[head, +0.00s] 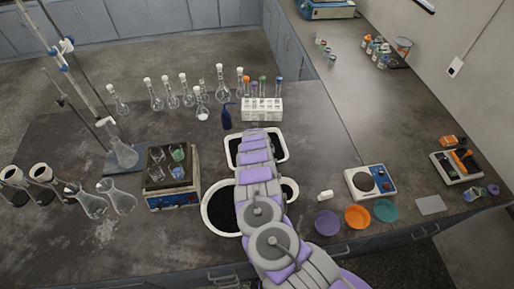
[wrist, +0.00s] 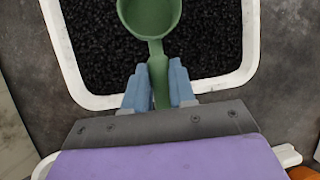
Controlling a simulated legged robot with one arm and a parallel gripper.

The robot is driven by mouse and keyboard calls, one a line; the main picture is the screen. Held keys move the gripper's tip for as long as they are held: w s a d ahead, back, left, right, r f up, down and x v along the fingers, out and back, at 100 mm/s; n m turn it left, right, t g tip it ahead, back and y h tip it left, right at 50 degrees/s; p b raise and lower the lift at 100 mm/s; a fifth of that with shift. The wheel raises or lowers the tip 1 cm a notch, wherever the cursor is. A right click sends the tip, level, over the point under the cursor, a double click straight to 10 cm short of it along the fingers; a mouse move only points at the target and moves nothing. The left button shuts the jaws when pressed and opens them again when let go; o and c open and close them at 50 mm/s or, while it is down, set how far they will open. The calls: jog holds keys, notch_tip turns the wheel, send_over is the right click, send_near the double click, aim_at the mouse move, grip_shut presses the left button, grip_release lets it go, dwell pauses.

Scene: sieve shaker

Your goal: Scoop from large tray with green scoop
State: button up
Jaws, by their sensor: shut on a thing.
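In the wrist view my gripper (wrist: 159,88) is shut on the handle of the green scoop (wrist: 150,18). The scoop's bowl points away from me and is cut off by the top edge of the picture. It is over the large white tray (wrist: 70,70), which holds black granules (wrist: 95,40). I cannot tell whether the scoop touches the granules, and its bowl shows no black material. In the head view my arm covers much of the white tray (head: 286,148), and the gripper and scoop are hidden.
A round white bowl (head: 206,222) with black contents stands nearer, left of my arm. A shaker with glassware (head: 172,195) stands left, and a tube rack (head: 262,108) stands behind the tray.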

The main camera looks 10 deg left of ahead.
jog(key=shift+w+d+m, duration=0.1)
jog(key=shift+d+m, duration=0.1)
jog(key=shift+m, duration=0.1)
jog(key=shift+d+f+y, duration=0.15)
jog(key=shift+d+y, duration=0.15)
jog(key=shift+a, duration=0.15)
jog(key=shift+a+f+g+y+b, duration=0.1)
jog(key=shift+a+g+y+b, duration=0.3)
jog(key=shift+b, duration=0.65)
jog(key=d+y+b, duration=0.1)
jog(key=b, duration=0.1)
jog(key=shift+m+b, duration=0.3)
jog(key=shift+b, duration=0.1)
jog(key=shift+y+b, duration=0.3)
jog(key=shift+a+b, duration=0.15)
jog(key=shift+b, duration=0.4)
jog(key=shift+a+f+g+y+b, duration=0.15)
jog(key=shift+g+y+b, duration=0.15)
jog(key=shift+y+b, duration=0.5)
jog(key=shift+b, duration=0.3)
